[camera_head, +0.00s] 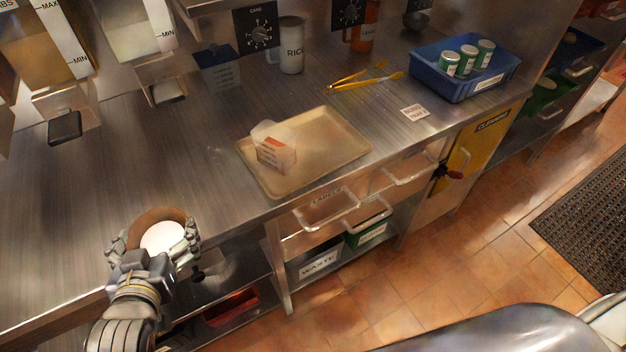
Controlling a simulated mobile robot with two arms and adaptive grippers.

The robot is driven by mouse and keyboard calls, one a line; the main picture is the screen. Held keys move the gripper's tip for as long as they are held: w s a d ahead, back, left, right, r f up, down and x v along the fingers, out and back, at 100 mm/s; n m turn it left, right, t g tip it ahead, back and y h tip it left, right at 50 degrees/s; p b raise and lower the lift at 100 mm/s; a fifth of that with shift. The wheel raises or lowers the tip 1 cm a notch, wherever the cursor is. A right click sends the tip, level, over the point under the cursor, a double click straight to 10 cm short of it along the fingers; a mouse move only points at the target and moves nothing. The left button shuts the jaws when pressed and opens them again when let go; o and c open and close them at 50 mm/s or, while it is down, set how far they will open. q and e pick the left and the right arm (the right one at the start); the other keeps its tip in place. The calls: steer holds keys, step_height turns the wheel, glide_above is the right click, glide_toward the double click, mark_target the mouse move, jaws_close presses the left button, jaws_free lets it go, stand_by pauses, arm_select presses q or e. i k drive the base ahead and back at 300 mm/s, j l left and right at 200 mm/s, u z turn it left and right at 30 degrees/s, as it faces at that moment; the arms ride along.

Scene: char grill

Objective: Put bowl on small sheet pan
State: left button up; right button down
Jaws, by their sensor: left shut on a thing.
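The bowl (160,217) is round, brown outside with a white area in its middle, at the lower left near the counter's front edge. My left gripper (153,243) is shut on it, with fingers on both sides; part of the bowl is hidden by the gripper. The small sheet pan (325,150) is a tan, shallow tray on the counter, up and to the right of the bowl and apart from it. A translucent container with an orange and white label (273,147) stands on the pan's left part. My right gripper is not in view.
Yellow tongs (365,78) lie behind the pan. A blue bin with several cans (463,85) stands at the right, and a pitcher marked rice (291,50) at the back. Dispensers hang at upper left. The pan's right half and the counter left of it are clear.

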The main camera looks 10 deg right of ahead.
mark_target(323, 142)
steer(key=k+u, duration=0.3)
steer(key=u, duration=0.15)
steer(key=k+j+u, duration=0.15)
steer(key=k+u, duration=0.15)
steer(key=u, duration=0.2)
steer(key=i+l+u, duration=0.1)
steer(key=l, duration=0.9)
steer(key=i+l+u, duration=0.15)
steer(key=l, duration=1.9)
steer(key=i+l, duration=0.1)
steer(key=l, duration=0.95)
